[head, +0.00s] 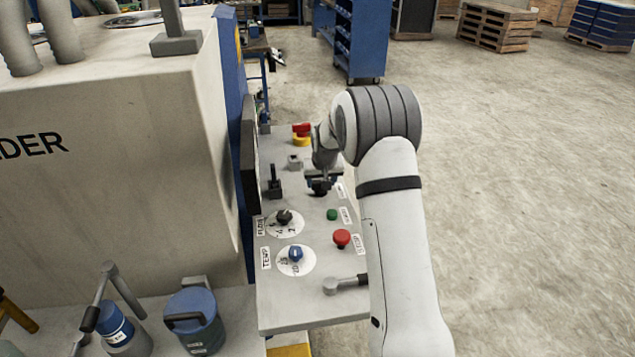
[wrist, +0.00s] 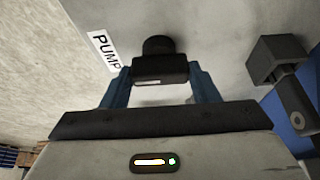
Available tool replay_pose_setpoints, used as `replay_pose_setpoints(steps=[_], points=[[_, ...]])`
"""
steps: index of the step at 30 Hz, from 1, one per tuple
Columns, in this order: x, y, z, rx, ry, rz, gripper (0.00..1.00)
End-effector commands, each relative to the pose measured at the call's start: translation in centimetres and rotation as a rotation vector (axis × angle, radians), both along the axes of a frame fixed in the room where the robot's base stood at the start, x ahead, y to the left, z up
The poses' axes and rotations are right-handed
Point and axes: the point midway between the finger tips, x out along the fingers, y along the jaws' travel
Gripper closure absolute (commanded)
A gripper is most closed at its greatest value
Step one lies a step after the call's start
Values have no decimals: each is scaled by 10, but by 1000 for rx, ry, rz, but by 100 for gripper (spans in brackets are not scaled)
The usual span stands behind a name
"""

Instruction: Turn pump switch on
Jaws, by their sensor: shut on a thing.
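The pump switch (wrist: 160,68) is a black rotary knob on the grey control panel (head: 300,318), beside a label reading PUMP (wrist: 104,50) in the wrist view. My gripper (wrist: 161,75) has its two blue fingers on either side of the black knob and is shut on it. In the head view my gripper (head: 321,179) reaches down to the panel's right side, and the dark knob shows just below it. The knob's pointer direction is hard to make out.
Nearby on the panel are a black lever (head: 274,184), a green button (head: 332,214), a red button (head: 342,238), a black dial (head: 284,217), a blue dial (head: 295,254) and a red-and-yellow emergency button (head: 301,134). A large beige machine (head: 110,170) stands left. Open floor lies right.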

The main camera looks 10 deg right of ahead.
Motion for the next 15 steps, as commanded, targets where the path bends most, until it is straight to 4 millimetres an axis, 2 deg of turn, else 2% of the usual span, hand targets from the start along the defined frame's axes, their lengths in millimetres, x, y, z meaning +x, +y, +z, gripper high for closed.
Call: replay_pose_setpoints(steps=[8,15], points=[[1,3,-4,0,-3,-156,68],[1,3,-6,0,-4,-375,68]])
